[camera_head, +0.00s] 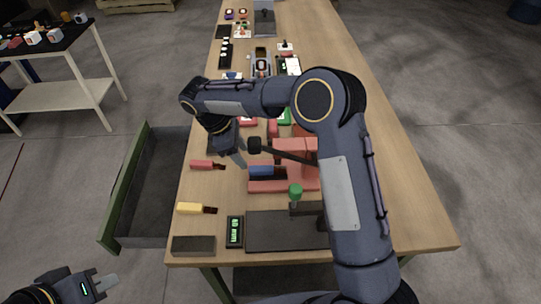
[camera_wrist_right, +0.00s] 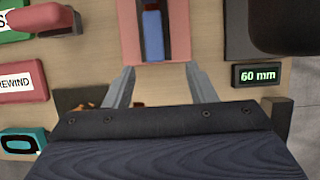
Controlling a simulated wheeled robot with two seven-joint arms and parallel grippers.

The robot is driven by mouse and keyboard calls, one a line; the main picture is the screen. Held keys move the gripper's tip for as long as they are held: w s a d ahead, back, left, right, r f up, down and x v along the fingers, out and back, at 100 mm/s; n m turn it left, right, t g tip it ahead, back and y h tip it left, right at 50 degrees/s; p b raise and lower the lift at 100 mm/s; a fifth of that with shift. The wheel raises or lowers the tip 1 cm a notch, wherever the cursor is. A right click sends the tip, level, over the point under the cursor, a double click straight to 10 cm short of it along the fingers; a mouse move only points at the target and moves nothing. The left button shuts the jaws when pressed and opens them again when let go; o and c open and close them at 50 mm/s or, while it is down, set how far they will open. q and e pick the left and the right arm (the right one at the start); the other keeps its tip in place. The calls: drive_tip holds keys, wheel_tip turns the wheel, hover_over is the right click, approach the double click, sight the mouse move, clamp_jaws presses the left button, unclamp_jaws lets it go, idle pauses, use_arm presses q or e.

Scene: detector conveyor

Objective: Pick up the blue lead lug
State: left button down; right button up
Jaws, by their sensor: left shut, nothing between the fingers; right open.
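The blue lead lug (camera_head: 261,171) lies in a red fixture (camera_head: 266,186) near the front middle of the table. In the right wrist view the blue lug (camera_wrist_right: 153,35) is at the top, on the pink-red fixture (camera_wrist_right: 180,50), roughly in line with the gap between my fingers. My right gripper (camera_head: 238,158) is open and empty, just up and left of the lug in the head view. Its fingers also show in the right wrist view (camera_wrist_right: 160,75), apart from the lug. My left gripper (camera_head: 106,287) is shut and empty, off the table at lower left.
A red-ended piece (camera_head: 202,165) and a yellow-ended piece (camera_head: 190,208) lie near the left edge. A 60 mm display (camera_head: 235,231), a dark block (camera_head: 193,246) and a dark plate (camera_head: 270,231) with a green knob (camera_head: 295,189) stand in front. My right arm hides part of the table.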

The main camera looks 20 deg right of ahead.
sight(257, 168)
drive_tip(key=shift+w+d+f, duration=0.15)
drive_tip(key=shift+d+f, duration=0.2)
drive_tip(key=shift+f, duration=0.15)
drive_tip(key=shift+w+d+f, duration=0.15)
drive_tip(key=shift+d+f, duration=0.15)
drive_tip(key=shift+f, duration=0.2)
drive_tip(key=shift+s+d+f+p, duration=0.1)
drive_tip(key=shift+s+f+p, duration=0.1)
drive_tip(key=shift+f+p, duration=0.15)
drive_tip(key=p+x, duration=0.1)
drive_tip(key=x, duration=0.2)
drive_tip(key=shift+d+f, duration=0.25)
drive_tip(key=shift+d, duration=0.05)
drive_tip(key=shift+d+f, duration=0.15)
drive_tip(key=shift+f, duration=0.45)
use_arm(q)
drive_tip(key=shift+w+d+r, duration=0.15)
drive_tip(key=shift+w+r, duration=0.05)
drive_tip(key=shift+r, duration=0.4)
drive_tip(key=shift+w+d+r, duration=0.1)
drive_tip(key=shift+w+r, duration=0.05)
drive_tip(key=shift+r, duration=0.4)
use_arm(e)
clamp_jaws()
drive_tip(key=shift+r, duration=0.1)
